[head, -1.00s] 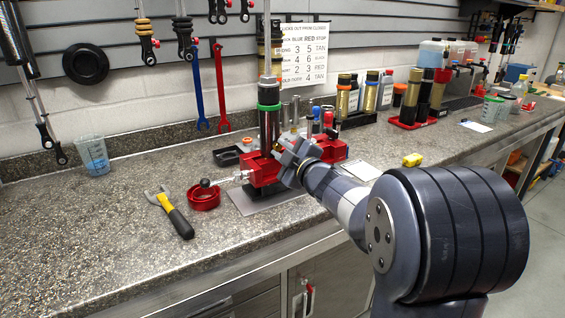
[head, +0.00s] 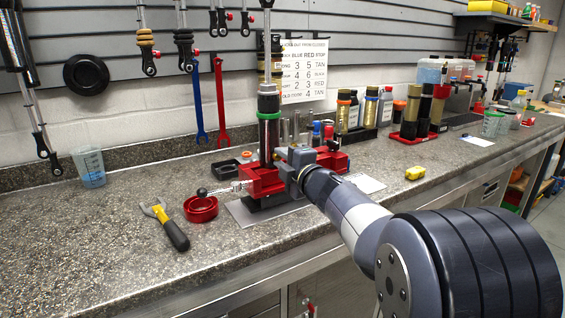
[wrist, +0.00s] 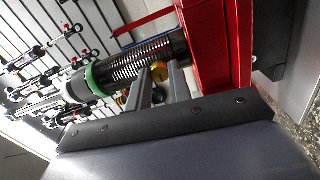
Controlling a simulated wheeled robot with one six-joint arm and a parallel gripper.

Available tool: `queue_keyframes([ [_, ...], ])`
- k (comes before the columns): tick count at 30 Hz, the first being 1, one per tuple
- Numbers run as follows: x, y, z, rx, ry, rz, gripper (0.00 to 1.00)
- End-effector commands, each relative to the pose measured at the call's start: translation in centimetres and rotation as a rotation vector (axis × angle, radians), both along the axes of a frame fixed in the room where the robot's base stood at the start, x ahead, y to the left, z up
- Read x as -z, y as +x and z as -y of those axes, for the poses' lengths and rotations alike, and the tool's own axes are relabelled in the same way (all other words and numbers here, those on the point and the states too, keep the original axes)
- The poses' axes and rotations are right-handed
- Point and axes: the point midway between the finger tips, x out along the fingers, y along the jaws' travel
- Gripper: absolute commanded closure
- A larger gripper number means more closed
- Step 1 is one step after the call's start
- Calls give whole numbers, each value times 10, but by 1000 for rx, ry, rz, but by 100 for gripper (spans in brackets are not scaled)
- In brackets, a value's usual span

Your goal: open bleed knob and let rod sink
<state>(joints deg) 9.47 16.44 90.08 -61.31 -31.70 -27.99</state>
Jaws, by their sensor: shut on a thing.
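The shock (head: 269,135) stands upright in the red vise (head: 262,181), with a green ring around its body and a thin rod (head: 267,40) rising to an eye at the top edge. In the wrist view the threaded shock body (wrist: 140,62) lies aslant beside the red vise jaw (wrist: 208,45). My gripper (wrist: 160,80) is shut on the small gold bleed knob (wrist: 159,71), which sits between the fingertips against the shock's dark lower end.
A red ring-shaped dish (head: 201,209) and a yellow-and-black wrench (head: 165,226) lie left of the vise. A measuring cup (head: 90,168) stands farther left. Bottles and shocks in stands fill the bench's back right.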

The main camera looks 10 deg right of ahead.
Motion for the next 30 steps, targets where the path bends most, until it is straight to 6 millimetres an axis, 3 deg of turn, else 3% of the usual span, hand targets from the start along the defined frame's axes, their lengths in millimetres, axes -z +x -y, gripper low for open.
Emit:
queue_keyframes([
  [10, 1, 0, 0, 0, -1, -1, 100],
  [11, 1, 0, 0, 0, -1, -1, 78],
  [18, 0, 0, 0, 0, 0, -1, 58],
  [26, 0, -1, 0, 0, 0, 0, 58],
  [30, -1, -12, 4, 0, -1, 1, 58],
])
